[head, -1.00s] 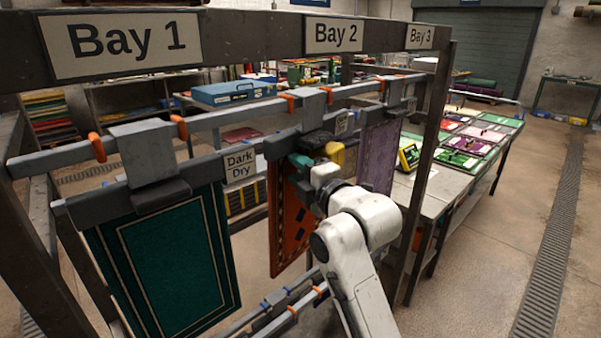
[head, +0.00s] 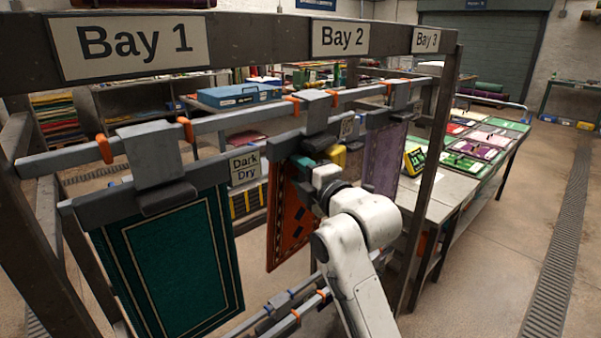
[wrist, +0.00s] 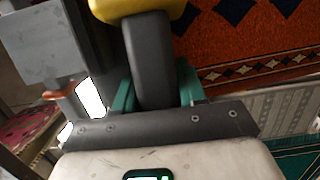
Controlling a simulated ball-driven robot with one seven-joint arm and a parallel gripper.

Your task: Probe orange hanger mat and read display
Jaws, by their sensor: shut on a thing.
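The orange mat (head: 284,225) with dark diamonds hangs from a grey clamp hanger under Bay 2. It fills the upper right of the wrist view (wrist: 245,45). My gripper (wrist: 155,98), with teal fingers, is shut on the dark grey handle of a yellow-headed probe (wrist: 152,55). In the head view my gripper (head: 318,164) is at the mat's upper right edge, and the probe's yellow part (head: 339,155) shows beside it. Contact between probe and mat cannot be told. A yellow meter with a lit green display (head: 415,160) stands on the table at right; its reading is too small to make out.
A green mat (head: 175,265) hangs in Bay 1 at left, and a purple mat (head: 384,160) hangs in Bay 3 close behind my arm. Rack bars and a post (head: 437,160) surround the arm. Open floor (head: 510,260) lies at right.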

